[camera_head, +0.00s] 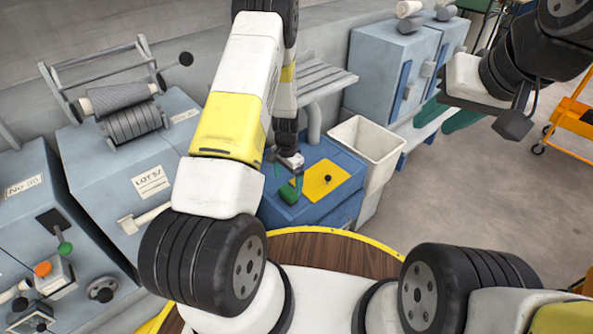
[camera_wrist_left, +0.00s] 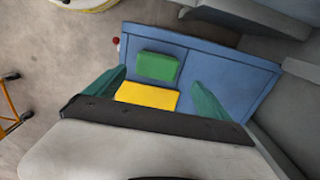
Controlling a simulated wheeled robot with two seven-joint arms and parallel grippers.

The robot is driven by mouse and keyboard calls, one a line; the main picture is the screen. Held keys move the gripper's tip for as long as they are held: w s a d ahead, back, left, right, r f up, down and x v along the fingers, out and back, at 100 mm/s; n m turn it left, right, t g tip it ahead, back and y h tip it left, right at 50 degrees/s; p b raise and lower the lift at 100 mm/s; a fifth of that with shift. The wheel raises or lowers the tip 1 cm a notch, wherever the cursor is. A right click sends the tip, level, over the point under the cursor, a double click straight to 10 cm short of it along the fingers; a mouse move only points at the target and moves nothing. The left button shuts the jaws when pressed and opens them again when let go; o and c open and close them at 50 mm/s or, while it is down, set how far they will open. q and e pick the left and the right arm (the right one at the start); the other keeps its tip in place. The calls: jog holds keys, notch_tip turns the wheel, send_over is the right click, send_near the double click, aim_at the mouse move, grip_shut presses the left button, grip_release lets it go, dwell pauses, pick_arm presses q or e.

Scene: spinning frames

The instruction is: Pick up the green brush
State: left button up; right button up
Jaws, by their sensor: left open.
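The green brush (camera_wrist_left: 158,66) shows in the left wrist view as a green block on the blue cabinet top (camera_wrist_left: 205,62), just beyond a yellow block or patch (camera_wrist_left: 147,96). My left gripper (camera_wrist_left: 158,78) is open and empty, its teal fingers apart to either side of the brush and not touching it. In the head view my left gripper (camera_head: 291,184) points down over the blue cabinet; a green bit there may be finger or brush, I cannot tell. My right gripper (camera_head: 436,120) hangs at the upper right, its green fingers apart and nothing between them.
In the head view a yellow patch (camera_head: 326,180) with a dark knob lies on the blue cabinet, right of my left gripper. A cream bin (camera_head: 368,150) stands beside it. Grey-blue machines (camera_head: 120,165) fill the left. An orange trolley (camera_head: 573,115) stands on open floor at right.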

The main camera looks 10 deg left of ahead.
aim_at(288, 190)
pick_arm(q)
jog(key=f, duration=0.2)
jog(key=s+f, duration=0.1)
jog(key=f, duration=0.1)
jog(key=shift+f, duration=0.35)
jog(key=shift+w+f, duration=0.1)
jog(key=shift+f, duration=0.5)
jog(key=shift+d, duration=0.1)
jog(key=c, duration=1.5)
jog(key=shift+o, duration=0.2)
jog(key=shift+r, duration=0.15)
jog(key=shift+r, duration=0.55)
notch_tip(288, 190, up, 2)
jog(key=shift+r, duration=0.1)
jog(key=s+d+r, duration=0.1)
jog(key=s+d, duration=0.1)
jog(key=s, duration=1.3)
jog(key=shift+s+d+r, duration=0.25)
jog(key=shift+s+d, duration=0.15)
